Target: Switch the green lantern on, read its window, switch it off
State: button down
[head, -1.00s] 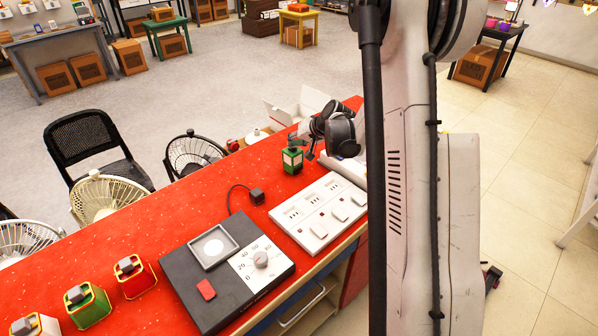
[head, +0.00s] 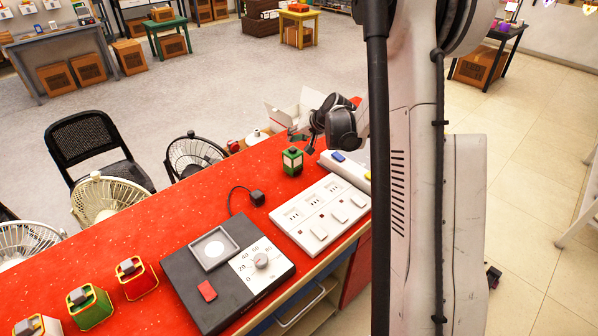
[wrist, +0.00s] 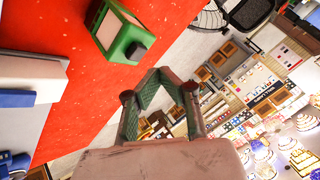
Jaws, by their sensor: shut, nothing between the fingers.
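A small green lantern (head: 292,160) with a pale window and a dark top stands upright near the far edge of the red counter (head: 235,180). It also shows close up in the wrist view (wrist: 136,51), left of my fingers, with a dark block on its end. My gripper (wrist: 163,76) is shut and empty, apart from the lantern. In the head view my gripper (head: 308,146) is small and dark, just right of and behind the lantern. I cannot read anything in its window. Another green box-shaped item (head: 93,308) with a grey block on top stands at the lower left.
A white panel with switches (head: 322,212) and a black box with a dial (head: 228,270) sit on the counter. A pale device with a blue part (head: 338,157) is right of the lantern. A red item (head: 137,283) stands at the left. Fans and a chair line the far side.

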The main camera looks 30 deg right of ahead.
aim_at(293, 150)
jog(key=shift+r+p, duration=0.9)
jog(key=shift+r, duration=1.4)
jog(key=shift+a, duration=0.1)
jog(key=s+a+r+n+g+h+b, duration=0.1)
jog(key=s+a+r+n+b, duration=0.1)
jog(key=s+a+r, duration=1.1)
jog(key=s+a+f+n+h+b, duration=0.1)
jog(key=s+a, duration=0.3)
jog(key=s, duration=0.8)
jog(key=s+a+f+n+b, duration=0.1)
jog(key=s+a+f+n, duration=0.1)
jog(key=s, duration=1)
jog(key=shift+s+a+f+g+h+b, duration=0.35)
jog(key=shift+a+f, duration=0.3)
jog(key=shift+a, duration=0.6)
